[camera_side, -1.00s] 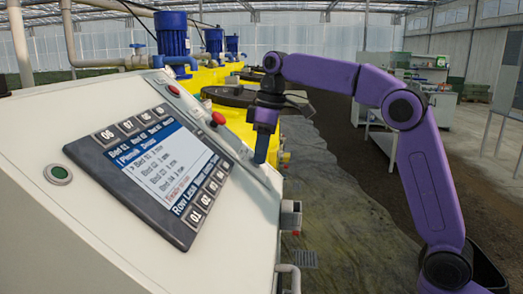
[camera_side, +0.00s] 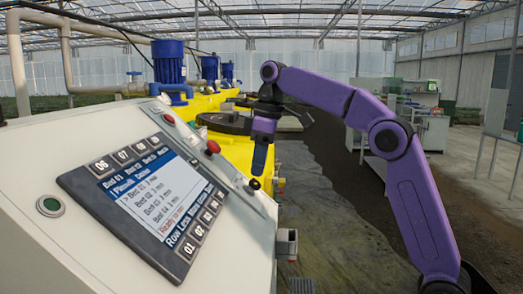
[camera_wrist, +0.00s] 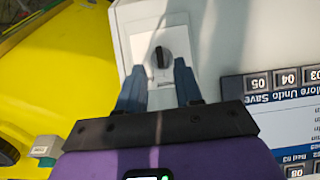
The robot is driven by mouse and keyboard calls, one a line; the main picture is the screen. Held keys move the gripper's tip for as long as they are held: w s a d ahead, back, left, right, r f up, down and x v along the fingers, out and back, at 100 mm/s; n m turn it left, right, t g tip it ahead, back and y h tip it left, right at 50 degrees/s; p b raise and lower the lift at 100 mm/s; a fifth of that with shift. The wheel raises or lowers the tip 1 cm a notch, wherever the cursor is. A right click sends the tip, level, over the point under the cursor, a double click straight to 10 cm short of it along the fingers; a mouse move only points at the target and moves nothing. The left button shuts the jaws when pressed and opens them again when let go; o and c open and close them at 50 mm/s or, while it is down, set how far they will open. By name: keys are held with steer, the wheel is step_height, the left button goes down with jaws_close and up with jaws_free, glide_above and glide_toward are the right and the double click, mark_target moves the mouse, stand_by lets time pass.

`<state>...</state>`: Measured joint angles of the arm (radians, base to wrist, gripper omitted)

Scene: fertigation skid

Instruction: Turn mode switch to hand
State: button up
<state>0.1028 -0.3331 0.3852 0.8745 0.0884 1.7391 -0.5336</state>
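The mode switch is a small black knob (camera_wrist: 160,57) on a pale plate; in the wrist view its bar stands nearly upright in the picture. In the side view the knob (camera_side: 254,184) sits on the right part of the sloped panel, just below the fingertips. My gripper (camera_wrist: 159,70) is open and empty, its two blue fingers apart on either side of the line to the knob. In the side view my gripper (camera_side: 257,172) points down at the knob with a small gap showing. Position labels cannot be read.
The cream control cabinet (camera_side: 90,240) carries a display unit (camera_side: 150,200), a red button (camera_side: 212,147), another red button (camera_side: 168,118) and a green button (camera_side: 50,206). Yellow tanks (camera_side: 213,140) with blue motors stand behind. Room above the panel is free.

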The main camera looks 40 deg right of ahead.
steer(key=shift+s+d+r, duration=0.1)
steer(key=shift+r, duration=0.75)
steer(key=shift+s+d+r, duration=0.1)
steer(key=shift+r, duration=0.7)
